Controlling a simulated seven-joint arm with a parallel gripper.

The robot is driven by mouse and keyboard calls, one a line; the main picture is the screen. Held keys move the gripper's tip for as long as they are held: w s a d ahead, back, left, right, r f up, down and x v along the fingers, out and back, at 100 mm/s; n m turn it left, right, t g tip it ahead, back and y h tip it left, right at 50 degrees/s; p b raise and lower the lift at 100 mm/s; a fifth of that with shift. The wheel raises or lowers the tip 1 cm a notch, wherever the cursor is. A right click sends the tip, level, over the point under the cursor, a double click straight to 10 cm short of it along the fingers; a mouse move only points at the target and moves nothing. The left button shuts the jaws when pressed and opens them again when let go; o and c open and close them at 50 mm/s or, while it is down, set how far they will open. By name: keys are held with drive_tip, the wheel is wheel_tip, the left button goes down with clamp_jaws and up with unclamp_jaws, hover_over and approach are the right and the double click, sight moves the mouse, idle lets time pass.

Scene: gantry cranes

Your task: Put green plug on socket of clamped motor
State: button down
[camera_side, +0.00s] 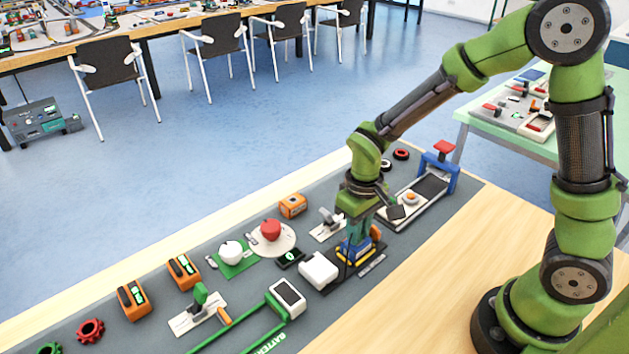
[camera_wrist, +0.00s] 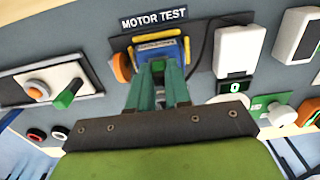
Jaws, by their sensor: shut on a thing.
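My gripper (camera_side: 356,236) points down over the motor test station. In the wrist view its two teal fingers (camera_wrist: 158,88) are close together, shut on the green plug (camera_wrist: 158,68), which is mostly hidden between them. The blue motor (camera_wrist: 174,48) sits between yellow clamp bars under the MOTOR TEST label, directly at the fingertips. In the side view the motor (camera_side: 353,251) shows just below my fingers. An orange round part (camera_wrist: 122,67) is at the motor's left side. The socket is hidden by the fingers, so I cannot tell whether the plug touches it.
A white box (camera_side: 318,269) stands close beside the station, with a dark cable near it. A small display (camera_side: 290,257) shows a green 0. A panel with an orange button (camera_side: 411,198) and a blue frame (camera_side: 440,172) stand to the right. Plates with red and white round objects lie left.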

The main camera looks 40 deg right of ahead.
drive_tip(key=shift+f, duration=0.1)
drive_tip(key=c, duration=1)
unclamp_jaws()
drive_tip(key=shift+o, duration=0.4)
drive_tip(key=o, duration=0.4)
drive_tip(key=shift+r, duration=3.55)
